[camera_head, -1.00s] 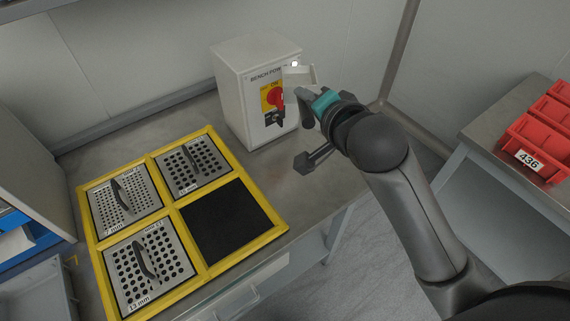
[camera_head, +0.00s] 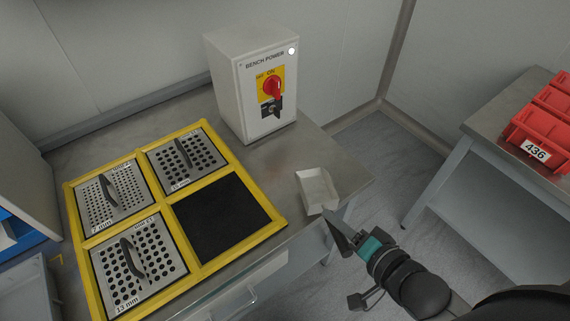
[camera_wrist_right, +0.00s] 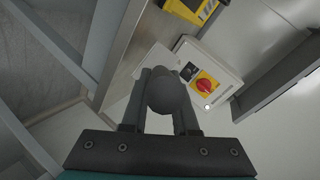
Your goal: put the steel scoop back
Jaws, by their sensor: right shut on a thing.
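The steel scoop (camera_head: 317,190) is a pale, shallow open pan at the right end of the bench. My right gripper (camera_head: 338,224) is shut on its handle, at the bench's front edge. I cannot tell whether the pan touches the bench top. In the right wrist view the scoop's dark rounded handle (camera_wrist_right: 168,95) sits between the fingers of my right gripper (camera_wrist_right: 160,112), and part of the pale pan shows behind it. My left gripper is not in view.
A white bench power box (camera_head: 250,85) with a red switch stands behind the scoop. A yellow frame (camera_head: 265,232) holds several perforated plates and an empty black compartment (camera_head: 220,217). Red bins (camera_head: 540,130) sit on another table at right. Bare bench lies between frame and scoop.

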